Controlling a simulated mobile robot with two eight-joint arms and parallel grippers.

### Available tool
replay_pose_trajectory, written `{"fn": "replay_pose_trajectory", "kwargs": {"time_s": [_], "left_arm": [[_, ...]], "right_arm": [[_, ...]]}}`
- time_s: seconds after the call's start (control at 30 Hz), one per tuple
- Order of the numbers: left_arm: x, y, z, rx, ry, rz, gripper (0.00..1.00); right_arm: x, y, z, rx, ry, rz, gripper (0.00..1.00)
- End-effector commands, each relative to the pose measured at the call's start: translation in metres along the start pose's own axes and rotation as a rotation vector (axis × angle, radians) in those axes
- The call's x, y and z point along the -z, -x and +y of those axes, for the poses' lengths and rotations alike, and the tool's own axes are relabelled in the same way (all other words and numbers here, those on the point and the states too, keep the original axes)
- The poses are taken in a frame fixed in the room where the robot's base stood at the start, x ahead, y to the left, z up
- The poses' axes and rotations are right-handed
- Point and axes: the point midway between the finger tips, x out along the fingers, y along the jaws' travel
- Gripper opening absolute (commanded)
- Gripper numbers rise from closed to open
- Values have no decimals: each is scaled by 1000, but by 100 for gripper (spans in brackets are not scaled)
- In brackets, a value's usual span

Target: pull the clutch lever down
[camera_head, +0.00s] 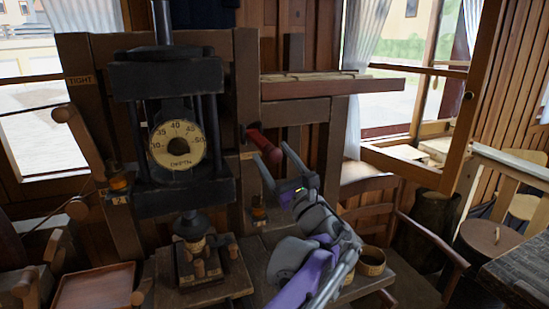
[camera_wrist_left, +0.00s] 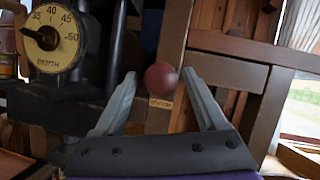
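The clutch lever (camera_head: 262,144) is a short dark red handle sticking out from the wooden post right of the press. In the left wrist view its round red end (camera_wrist_left: 163,78) faces me, above a small brass label (camera_wrist_left: 160,103) whose lettering is too blurred to be sure of. My left gripper (camera_head: 272,152) is open, its two grey fingers pointing at the lever. In the left wrist view the red end appears between the fingertips, with gaps on both sides and no clear contact. My right gripper is not in view.
The dark press with a depth dial (camera_head: 178,144) stands left of the lever. Wooden-knobbed levers (camera_head: 77,130) are at far left. A wooden shelf (camera_head: 335,84) juts out at upper right. A chair (camera_head: 425,235) and a small basket (camera_head: 371,261) are at lower right.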

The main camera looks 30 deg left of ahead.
Motion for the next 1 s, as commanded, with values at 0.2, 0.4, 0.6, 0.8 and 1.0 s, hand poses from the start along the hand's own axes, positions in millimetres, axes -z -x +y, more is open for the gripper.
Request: {"fn": "replay_pose_trajectory", "kwargs": {"time_s": [0.2, 0.4, 0.6, 0.8, 1.0], "left_arm": [[0, 5, -1, 2, 1, 0, 74], [0, 39, -1, 4, 2, 0, 74], [0, 79, -1, 4, 2, 1, 74], [0, 104, 0, 2, 1, 1, 74], [0, 109, 0, 0, 0, 0, 74]], "right_arm": [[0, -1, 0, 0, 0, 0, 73], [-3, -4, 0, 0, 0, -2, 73], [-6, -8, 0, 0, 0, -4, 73], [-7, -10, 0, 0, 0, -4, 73], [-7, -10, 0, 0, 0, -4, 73]]}}
